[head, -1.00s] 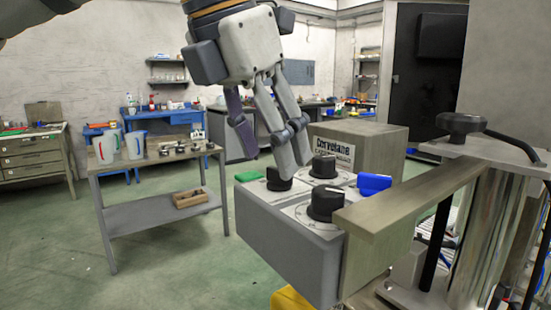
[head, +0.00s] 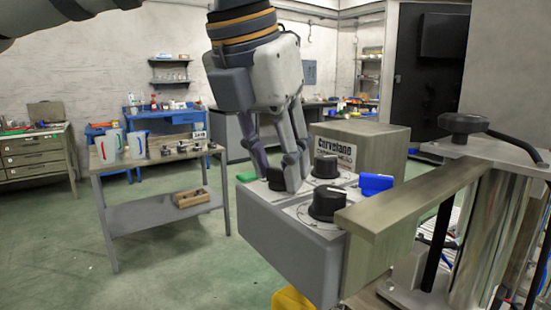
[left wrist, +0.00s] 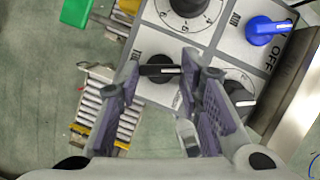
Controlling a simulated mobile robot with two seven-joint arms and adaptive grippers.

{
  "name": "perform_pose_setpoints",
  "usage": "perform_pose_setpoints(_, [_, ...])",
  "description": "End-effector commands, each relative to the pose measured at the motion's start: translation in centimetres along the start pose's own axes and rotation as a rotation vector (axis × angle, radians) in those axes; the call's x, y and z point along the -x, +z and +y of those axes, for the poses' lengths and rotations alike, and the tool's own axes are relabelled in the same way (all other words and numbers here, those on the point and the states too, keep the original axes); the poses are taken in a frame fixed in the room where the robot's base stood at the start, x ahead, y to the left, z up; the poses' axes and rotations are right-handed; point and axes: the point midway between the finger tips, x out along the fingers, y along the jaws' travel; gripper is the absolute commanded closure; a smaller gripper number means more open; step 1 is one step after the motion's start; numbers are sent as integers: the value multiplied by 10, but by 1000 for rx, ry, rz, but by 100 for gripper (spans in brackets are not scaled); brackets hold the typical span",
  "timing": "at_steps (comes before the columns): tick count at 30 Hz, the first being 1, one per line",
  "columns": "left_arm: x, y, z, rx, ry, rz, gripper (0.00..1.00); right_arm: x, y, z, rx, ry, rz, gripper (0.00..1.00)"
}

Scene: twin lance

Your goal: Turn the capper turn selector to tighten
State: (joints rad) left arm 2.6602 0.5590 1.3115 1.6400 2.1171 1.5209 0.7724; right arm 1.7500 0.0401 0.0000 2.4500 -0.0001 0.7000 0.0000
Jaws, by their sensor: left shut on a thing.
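My left gripper (head: 281,182) comes down from above onto the capper's control box (head: 300,247). It is shut on a black selector knob (head: 275,176) at the left of the box top. In the left wrist view my left gripper (left wrist: 160,78) has a finger at each end of this knob (left wrist: 160,70), a bar with a white mark at its right end. My right gripper is not in view.
Beside the held knob are two round black knobs (head: 326,167) (head: 326,203), a blue switch (head: 374,184) and a green part (head: 246,176). A metal bar (head: 410,203) crosses the box's right side. A grey table (head: 160,206) stands behind left.

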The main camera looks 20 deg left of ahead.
Motion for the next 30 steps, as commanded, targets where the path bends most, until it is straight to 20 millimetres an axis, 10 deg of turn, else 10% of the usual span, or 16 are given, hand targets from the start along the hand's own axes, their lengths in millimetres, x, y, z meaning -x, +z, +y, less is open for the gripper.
perform_pose_setpoints(13, [0, 0, -2, 141, 56, -1, 95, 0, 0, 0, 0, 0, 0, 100])
perform_pose_setpoints(14, [0, 0, -2, 141, 56, -1, 60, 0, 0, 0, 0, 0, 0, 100])
perform_pose_setpoints(16, [0, 0, -2, 140, 56, -1, 47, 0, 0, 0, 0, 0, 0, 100])
perform_pose_setpoints(30, [34, 1, -4, 140, 56, -7, 47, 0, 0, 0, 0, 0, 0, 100])
